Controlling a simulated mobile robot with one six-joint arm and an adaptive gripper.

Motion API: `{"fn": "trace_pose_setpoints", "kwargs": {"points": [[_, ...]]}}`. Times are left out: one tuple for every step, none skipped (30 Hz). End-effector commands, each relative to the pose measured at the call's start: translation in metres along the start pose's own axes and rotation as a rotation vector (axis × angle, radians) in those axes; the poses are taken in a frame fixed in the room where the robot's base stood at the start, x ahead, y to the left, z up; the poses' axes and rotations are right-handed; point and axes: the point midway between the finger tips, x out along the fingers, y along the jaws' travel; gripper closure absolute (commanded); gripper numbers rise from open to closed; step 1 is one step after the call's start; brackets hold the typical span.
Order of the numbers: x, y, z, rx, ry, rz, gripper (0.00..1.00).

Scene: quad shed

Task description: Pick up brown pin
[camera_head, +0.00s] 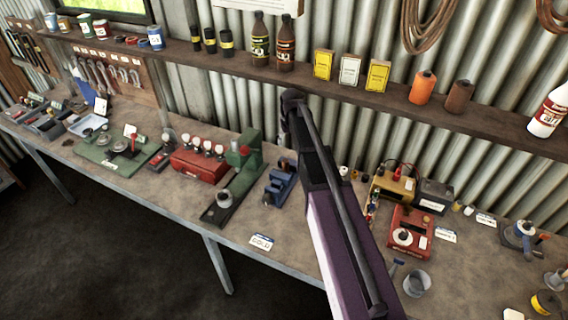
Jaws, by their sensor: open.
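I cannot pick out a brown pin for certain. A brown cylinder with a narrow top (459,97) stands on the wall shelf at the right, beside a similar orange one (422,88). Small coloured upright pieces (372,208) stand on the bench just right of my arm, too small to tell apart. My purple and dark arm crosses the middle of the view, rising from the bottom and hiding part of the bench. I see no gripper fingers.
The long workbench (250,262) holds a green machine (237,178), a blue vise (281,185), a red box with gauges (198,160), a red device (409,232) and a grey cup (417,283). The shelf (400,104) carries bottles and boxes. Bare bench shows at the front.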

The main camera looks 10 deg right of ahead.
Motion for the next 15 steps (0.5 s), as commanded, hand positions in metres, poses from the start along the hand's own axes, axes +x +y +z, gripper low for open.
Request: {"fn": "trace_pose_setpoints", "kwargs": {"points": [[0.0, 0.0, 0.0, 0.0, 0.0, 0.0, 0.21], [0.0, 0.0, 0.0, -0.001, 0.0, 0.0, 0.21], [0.0, -0.001, 0.0, -0.001, 0.0, 0.0, 0.21], [0.0, -0.001, 0.0, -0.001, 0.0, 0.0, 0.21], [0.0, -0.001, 0.0, -0.001, 0.0, 0.0, 0.21], [0.001, -0.001, 0.0, -0.001, 0.0, 0.0, 0.21], [0.001, -0.001, 0.0, -0.001, 0.0, 0.0, 0.21], [0.001, -0.001, 0.0, -0.001, 0.0, 0.0, 0.21], [0.002, -0.001, 0.0, -0.001, 0.0, 0.0, 0.21], [0.003, -0.001, 0.0, -0.001, 0.0, 0.0, 0.21], [0.004, -0.001, 0.0, -0.001, 0.0, 0.0, 0.21], [0.006, -0.001, 0.0, -0.001, 0.0, 0.0, 0.21], [0.008, -0.001, 0.0, 0.0, 0.0, 0.0, 0.21], [0.01, -0.001, 0.001, 0.0, 0.0, 0.0, 0.21], [0.013, -0.001, 0.001, 0.0, 0.0, 0.0, 0.21]]}}
